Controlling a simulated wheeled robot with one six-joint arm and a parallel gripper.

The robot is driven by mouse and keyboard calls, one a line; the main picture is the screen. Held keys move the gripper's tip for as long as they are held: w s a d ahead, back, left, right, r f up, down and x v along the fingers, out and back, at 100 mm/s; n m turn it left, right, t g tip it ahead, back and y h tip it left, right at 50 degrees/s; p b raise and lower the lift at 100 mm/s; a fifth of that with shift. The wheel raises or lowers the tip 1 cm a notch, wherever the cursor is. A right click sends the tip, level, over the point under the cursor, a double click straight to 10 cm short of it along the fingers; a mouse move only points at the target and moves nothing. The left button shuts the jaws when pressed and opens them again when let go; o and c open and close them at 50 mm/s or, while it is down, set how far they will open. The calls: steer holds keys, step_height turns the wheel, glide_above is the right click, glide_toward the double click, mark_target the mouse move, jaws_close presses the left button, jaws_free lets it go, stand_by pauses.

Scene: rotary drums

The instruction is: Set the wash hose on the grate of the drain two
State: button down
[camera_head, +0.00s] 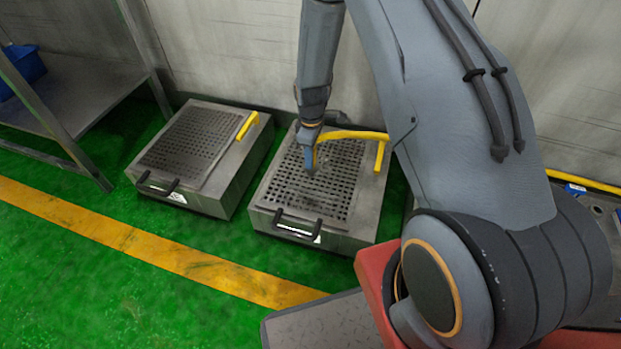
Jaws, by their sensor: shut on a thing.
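The yellow wash hose (350,134) arcs from my gripper (311,161) to the right, over the right-hand drain. My gripper points down above that drain's grate and is shut on the hose end, where a small blue part shows. I cannot tell whether the hose end touches the grate. The right-hand drain is a grey metal box with a perforated grate (322,196) and a dark front handle. A similar left-hand drain (194,141) stands beside it with a bare grate. The labels on their fronts are too small to read.
A short yellow bar (247,125) is on the left drain's right edge, and another (379,156) is on the right drain. A metal table (90,90) with a blue bin (24,68) stands at the left. Green floor with a yellow stripe (150,247) is clear in front.

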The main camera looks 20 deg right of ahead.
steer(key=shift+f+b, duration=0.65)
steer(key=shift+f, duration=2.75)
steer(key=shift+f, duration=0.1)
steer(key=c, duration=1.4)
jaws_free()
steer(key=shift+c, duration=0.2)
